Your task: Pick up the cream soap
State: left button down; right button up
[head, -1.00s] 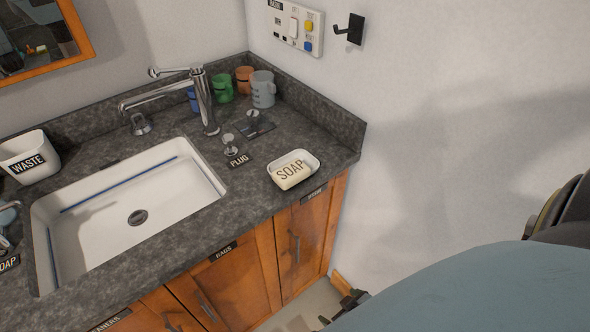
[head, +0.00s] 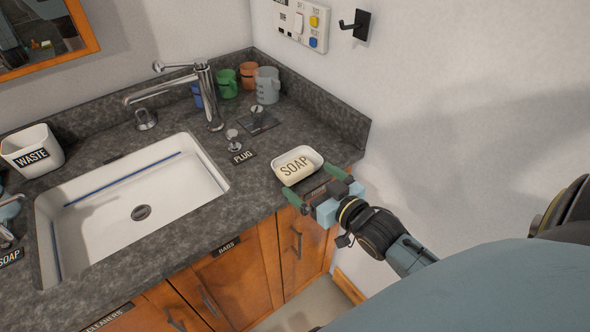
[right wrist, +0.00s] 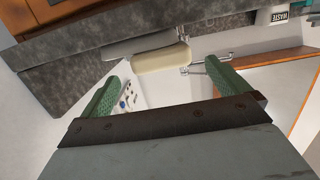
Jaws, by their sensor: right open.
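The cream soap (head: 292,168), marked SOAP, lies in a white dish (head: 314,157) near the counter's front right corner. My right gripper (head: 313,186) is at the counter's front edge, just in front of the soap and dish. Its two green fingers are spread apart with nothing between them. In the right wrist view the soap (right wrist: 162,57) shows beyond the open fingertips (right wrist: 162,72), roughly midway between them, with a gap. The dish (right wrist: 128,48) shows partly beside it. My left gripper is not in view.
The grey counter (head: 240,190) has a white sink (head: 105,200) with a chrome tap (head: 208,95) left of the soap. Several cups, including a grey one (head: 267,86), stand behind. A white waste bin (head: 33,150) is at left. The wall rises close on the right.

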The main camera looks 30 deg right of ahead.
aim_at(290, 165)
jog(key=w, duration=0.5)
jog(key=w+f, duration=0.1)
jog(key=w, duration=0.2)
jog(key=shift+w+a+f, duration=0.1)
jog(key=shift+a, duration=0.3)
jog(key=c, duration=1.1)
notch_tip(290, 165, up, 8)
jog(key=shift+r+p, duration=0.2)
jog(key=shift+p, duration=0.45)
jog(key=shift+c, duration=0.2)
jog(key=w+f+b, duration=0.1)
jog(key=f, duration=0.1)
jog(key=w+f+b, duration=0.1)
jog(key=f, duration=0.1)
jog(key=w+f+b, duration=0.1)
jog(key=f, duration=0.2)
jog(key=shift+a+f, duration=0.1)
